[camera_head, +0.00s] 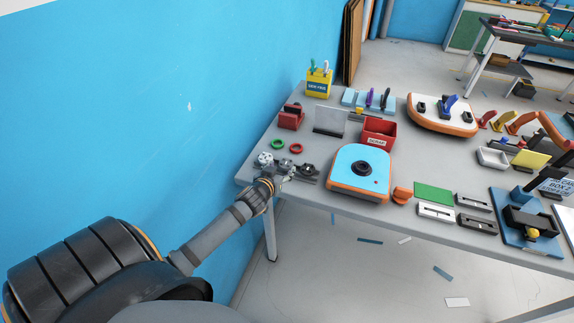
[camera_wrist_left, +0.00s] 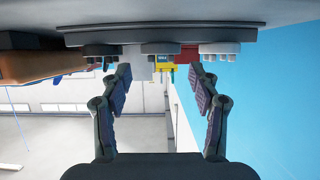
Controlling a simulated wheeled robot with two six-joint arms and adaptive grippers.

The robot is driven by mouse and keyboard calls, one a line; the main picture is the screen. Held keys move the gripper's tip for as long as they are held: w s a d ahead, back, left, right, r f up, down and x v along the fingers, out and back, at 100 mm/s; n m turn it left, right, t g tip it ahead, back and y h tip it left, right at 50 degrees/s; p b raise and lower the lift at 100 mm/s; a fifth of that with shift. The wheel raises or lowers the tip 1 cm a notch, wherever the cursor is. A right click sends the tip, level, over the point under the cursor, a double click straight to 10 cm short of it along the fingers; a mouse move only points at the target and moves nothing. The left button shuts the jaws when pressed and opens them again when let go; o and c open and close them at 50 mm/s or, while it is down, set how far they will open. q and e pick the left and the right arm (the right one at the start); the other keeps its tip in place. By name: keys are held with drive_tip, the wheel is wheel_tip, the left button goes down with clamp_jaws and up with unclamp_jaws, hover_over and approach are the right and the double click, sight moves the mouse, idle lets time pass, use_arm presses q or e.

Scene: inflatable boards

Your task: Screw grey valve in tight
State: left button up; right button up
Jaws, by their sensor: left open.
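A row of three small valve-like parts stands at the near left table edge: a white one (camera_head: 265,158), a grey one (camera_head: 285,163) and a black one (camera_head: 308,170). I take the middle one as the grey valve; it also shows at the top middle of the left wrist view (camera_wrist_left: 161,48). To their right lies a blue board piece with an orange rim (camera_head: 345,160) and a round black fitting (camera_head: 361,168). My left gripper (camera_head: 284,184) is just in front of the row; in the left wrist view its fingers (camera_wrist_left: 161,78) are apart with nothing between them. My right gripper is out of view.
Red and green rings (camera_head: 296,148), a red bin (camera_head: 379,132) and a yellow box (camera_head: 319,83) stand behind the row. The blue wall (camera_head: 180,110) is close on the left. The grey table (camera_head: 240,178) ends just below the row.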

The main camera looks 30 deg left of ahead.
sight(287, 162)
use_arm(q)
drive_tip(key=shift+p+x, duration=0.45)
drive_tip(key=shift+x, duration=2.2)
drive_tip(key=shift+s, duration=0.1)
drive_tip(key=shift+c, duration=0.8)
drive_tip(key=c, duration=0.7)
